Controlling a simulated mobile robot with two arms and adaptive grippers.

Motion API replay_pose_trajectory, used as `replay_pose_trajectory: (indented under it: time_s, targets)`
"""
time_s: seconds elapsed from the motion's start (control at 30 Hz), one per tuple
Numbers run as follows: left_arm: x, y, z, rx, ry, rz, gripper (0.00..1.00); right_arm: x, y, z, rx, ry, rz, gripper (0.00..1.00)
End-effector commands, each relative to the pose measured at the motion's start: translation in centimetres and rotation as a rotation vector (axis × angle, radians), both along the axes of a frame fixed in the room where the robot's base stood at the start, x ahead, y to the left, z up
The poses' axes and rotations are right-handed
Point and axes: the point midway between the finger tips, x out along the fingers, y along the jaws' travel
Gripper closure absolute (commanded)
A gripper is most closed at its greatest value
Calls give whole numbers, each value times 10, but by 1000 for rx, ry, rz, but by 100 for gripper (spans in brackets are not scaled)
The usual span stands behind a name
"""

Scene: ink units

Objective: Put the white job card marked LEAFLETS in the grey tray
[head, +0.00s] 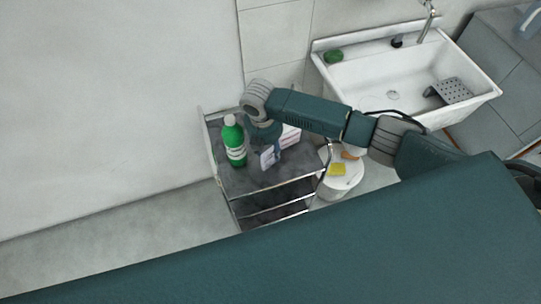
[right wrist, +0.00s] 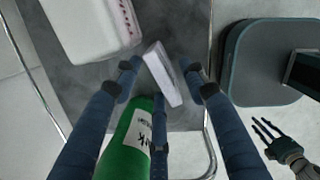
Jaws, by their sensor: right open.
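My right gripper (head: 266,143) is over the grey top of a trolley (head: 262,178), pointing down. In the right wrist view its fingers (right wrist: 163,82) are open on both sides of a small white slab-like piece (right wrist: 163,73), which also shows in the head view (head: 268,158). It may be the job card; no LEAFLETS marking is readable. I cannot tell whether the fingers touch it. I make out no separate grey tray. A dark-fingered gripper (right wrist: 272,133), probably my left, shows at the right wrist view's lower right; its opening is unclear.
A green bottle (head: 235,143) with a white label stands close left of my right gripper. A white box (head: 290,136) is behind it on the trolley. A white round bin (head: 340,180) with a yellow item (head: 336,169) stands right, below a white sink (head: 388,84).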

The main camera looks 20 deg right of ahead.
Motion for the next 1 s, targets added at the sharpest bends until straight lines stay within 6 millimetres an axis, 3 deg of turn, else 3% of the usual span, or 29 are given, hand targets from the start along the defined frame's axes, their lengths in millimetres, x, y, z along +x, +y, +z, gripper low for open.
replay_pose_trajectory:
  time_s: [0.3, 0.5, 0.53, 1.0]
  targets:
    - [-1, -4, 0, -5, 2, 2, 62, 1, -1, -7, 0, -2, 0, 57]
    - [-1, -4, 0, -5, 2, 1, 62, 1, -1, -6, 0, -2, 0, 97]
    - [-1, -4, 0, -5, 2, 1, 62, 1, -1, -6, 0, -2, 0, 100]
    - [-1, -4, 0, -5, 1, 1, 62, 1, -1, -3, 1, -3, -1, 100]
